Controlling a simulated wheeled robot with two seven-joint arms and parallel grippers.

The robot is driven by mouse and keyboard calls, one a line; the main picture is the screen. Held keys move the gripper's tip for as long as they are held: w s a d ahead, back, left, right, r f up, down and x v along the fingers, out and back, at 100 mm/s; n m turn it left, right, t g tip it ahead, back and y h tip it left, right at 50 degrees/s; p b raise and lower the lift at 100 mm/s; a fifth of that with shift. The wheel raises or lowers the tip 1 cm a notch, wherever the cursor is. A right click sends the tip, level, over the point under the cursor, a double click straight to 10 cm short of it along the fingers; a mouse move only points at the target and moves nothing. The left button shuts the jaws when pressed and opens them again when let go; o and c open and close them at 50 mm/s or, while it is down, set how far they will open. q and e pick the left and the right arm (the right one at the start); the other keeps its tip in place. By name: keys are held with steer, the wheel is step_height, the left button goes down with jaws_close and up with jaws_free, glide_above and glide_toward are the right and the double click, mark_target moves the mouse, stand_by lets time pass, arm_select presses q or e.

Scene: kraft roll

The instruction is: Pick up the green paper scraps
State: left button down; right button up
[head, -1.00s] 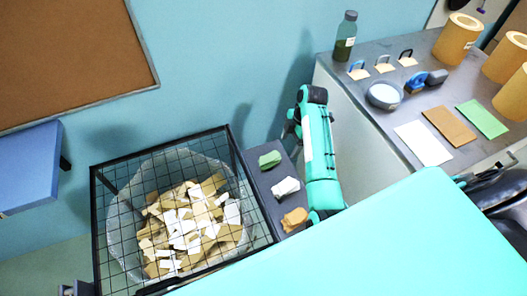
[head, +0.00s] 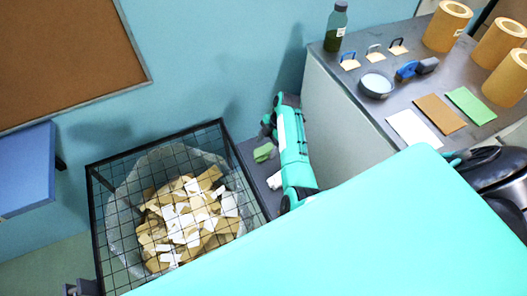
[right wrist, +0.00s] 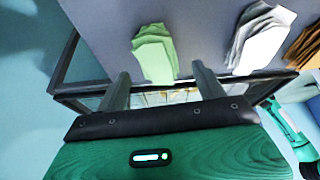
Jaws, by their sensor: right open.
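The green paper scraps (head: 264,152) lie in a small crumpled pile on a dark grey surface beside the wire basket. They also show in the right wrist view (right wrist: 155,52), just ahead of and between my fingers. My right gripper (right wrist: 160,67) is open and empty, one finger on either side of the pile's near end. I cannot tell its height above the surface. In the head view my right gripper (head: 267,127) is small and partly hidden by its own arm. A grey piece at the bottom left edge seems to be my left gripper (head: 82,288), mostly cut off.
White scraps (right wrist: 260,38) and brown scraps (right wrist: 305,45) lie in a row right of the green ones. A wire basket (head: 155,140) with a clear bag of brown and white scraps stands close. A bench (head: 350,110) with rolls, a bottle and sheets is to the right.

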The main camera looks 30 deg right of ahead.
mark_target(264, 150)
steer(key=x, duration=0.3)
steer(key=shift+w+f, duration=0.1)
steer(key=shift+w, duration=0.05)
steer(key=shift+a+f, duration=0.15)
steer(key=shift+f, duration=0.15)
steer(key=shift+f+p, duration=0.2)
steer(key=shift+p, duration=0.1)
steer(key=c, duration=1.1)
